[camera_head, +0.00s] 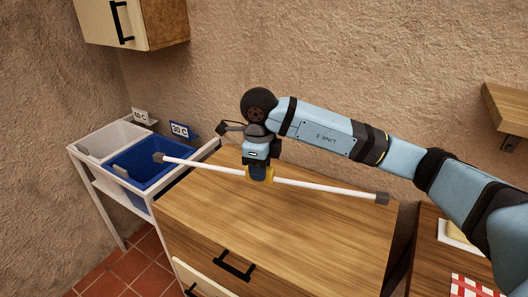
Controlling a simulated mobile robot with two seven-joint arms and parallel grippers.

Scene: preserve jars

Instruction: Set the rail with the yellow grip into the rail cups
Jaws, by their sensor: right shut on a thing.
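The rail (325,187) is a long white rod with dark grey end caps and a yellow grip at its middle. My right gripper (258,174) is shut on the yellow grip (270,174), pointing down. The rail appears to be held above the wooden counter top, slanting from upper left to lower right in the head view. Its left end cap (158,157) overlaps the blue bin in the picture; its right end cap (381,198) is near the counter's right side. I cannot make out the rail cups. My left gripper is not in view.
A white stand (142,205) at left holds a blue bin (138,172) and a grey-white bin (98,150), with tags behind. The wooden counter (255,230) looks clear. A cabinet (130,22) hangs upper left; a wooden shelf (508,108) is at right, above a red-checked cloth (470,287).

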